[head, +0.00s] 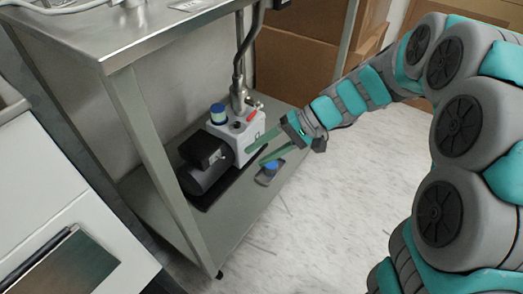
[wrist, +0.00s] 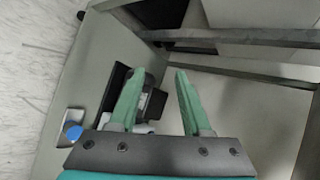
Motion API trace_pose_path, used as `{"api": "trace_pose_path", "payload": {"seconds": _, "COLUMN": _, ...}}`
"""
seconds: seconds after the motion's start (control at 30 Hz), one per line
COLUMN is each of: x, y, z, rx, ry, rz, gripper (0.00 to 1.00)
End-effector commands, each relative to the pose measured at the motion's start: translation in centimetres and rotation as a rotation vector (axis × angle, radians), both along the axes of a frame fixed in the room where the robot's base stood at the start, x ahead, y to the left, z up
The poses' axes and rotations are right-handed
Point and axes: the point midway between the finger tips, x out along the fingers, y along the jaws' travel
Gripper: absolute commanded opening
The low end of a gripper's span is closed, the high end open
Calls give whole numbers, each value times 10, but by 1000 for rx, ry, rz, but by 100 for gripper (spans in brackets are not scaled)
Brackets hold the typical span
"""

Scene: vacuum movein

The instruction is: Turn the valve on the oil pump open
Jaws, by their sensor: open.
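The oil pump (head: 232,132) stands on the lower shelf of a steel table. It has a pale body, a dark motor and a blue cap (head: 217,113) on top. A small red part (head: 252,116), which looks like the valve handle, sits by the pipe fitting; whether it is open or closed is unclear. My gripper (head: 256,156) is open and empty, its green fingers close to the pump's right side, below the red part. In the wrist view, my gripper (wrist: 160,74) partly hides the pump's dark motor (wrist: 156,103), and no red part shows.
A small device with a blue knob (head: 271,167) lies on the shelf just below my fingers; it also shows in the wrist view (wrist: 72,131). A table leg (head: 165,165) and the tabletop (head: 130,40) frame the shelf. Cardboard boxes (head: 300,60) stand behind. The floor (head: 345,200) at right is clear.

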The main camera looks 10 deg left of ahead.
Motion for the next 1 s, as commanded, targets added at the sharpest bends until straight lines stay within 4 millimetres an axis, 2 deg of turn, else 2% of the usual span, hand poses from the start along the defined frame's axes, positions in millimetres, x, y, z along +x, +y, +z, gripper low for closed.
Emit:
{"api": "trace_pose_path", "payload": {"seconds": 0.13, "x": 6, "y": 4, "z": -1, "rx": 2, "ry": 51, "rz": -35, "gripper": 48}}
{"api": "trace_pose_path", "payload": {"seconds": 0.27, "x": 26, "y": 15, "z": -2, "rx": 7, "ry": 221, "rz": -150, "gripper": 48}}
{"api": "trace_pose_path", "payload": {"seconds": 0.47, "x": 76, "y": 34, "z": -10, "rx": 8, "ry": 636, "rz": -390, "gripper": 48}}
{"api": "trace_pose_path", "payload": {"seconds": 0.63, "x": 118, "y": 45, "z": -23, "rx": -8, "ry": 1010, "rz": -564, "gripper": 48}}
{"api": "trace_pose_path", "payload": {"seconds": 0.77, "x": 150, "y": 48, "z": -36, "rx": -29, "ry": 1300, "rz": -667, "gripper": 48}}
{"api": "trace_pose_path", "payload": {"seconds": 1.0, "x": 204, "y": 45, "z": -68, "rx": -97, "ry": 1838, "rz": -801, "gripper": 48}}
